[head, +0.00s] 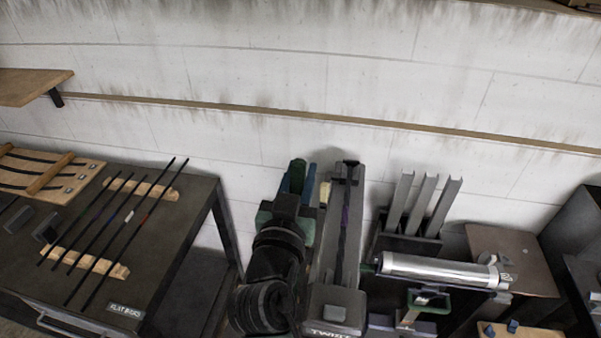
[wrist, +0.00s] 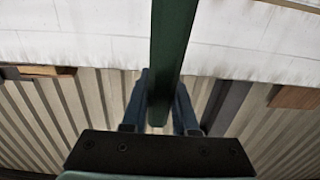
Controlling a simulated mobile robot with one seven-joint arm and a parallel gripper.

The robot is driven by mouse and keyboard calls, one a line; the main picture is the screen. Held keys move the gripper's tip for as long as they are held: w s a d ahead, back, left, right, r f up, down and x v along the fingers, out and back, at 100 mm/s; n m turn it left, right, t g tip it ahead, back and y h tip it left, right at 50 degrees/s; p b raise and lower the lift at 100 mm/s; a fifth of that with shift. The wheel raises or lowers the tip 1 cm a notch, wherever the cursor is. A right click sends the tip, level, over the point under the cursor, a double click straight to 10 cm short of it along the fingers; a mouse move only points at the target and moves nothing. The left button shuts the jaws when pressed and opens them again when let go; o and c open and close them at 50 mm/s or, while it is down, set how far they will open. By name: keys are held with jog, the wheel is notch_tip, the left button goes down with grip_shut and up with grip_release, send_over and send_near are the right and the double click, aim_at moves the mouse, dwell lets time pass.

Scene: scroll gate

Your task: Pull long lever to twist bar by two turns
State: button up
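The dark green long lever (wrist: 172,45) runs down from the top of the wrist view to between my fingers. Its end also shows in the head view as a green grip (head: 298,170). My gripper (head: 297,182) has one blue finger on each side of it, with no clear gap visible, so it looks shut on the lever. In the wrist view, the fingers of my gripper (wrist: 161,100) flank the lever closely. The grey twisting machine (head: 335,300), marked with a partly cut-off "TWIS" label, stands just right of my arm. A dark bar with a purple part (head: 345,222) lies along it. The lever's lower part is hidden.
A dark table (head: 190,225) at left holds several thin bars (head: 125,230) on wooden rests. Right of the machine are upright grey channels (head: 420,205) and a shiny cylinder (head: 435,270). A white wall (head: 300,80) closes the back.

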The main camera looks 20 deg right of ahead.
grip_shut()
dwell(1.0)
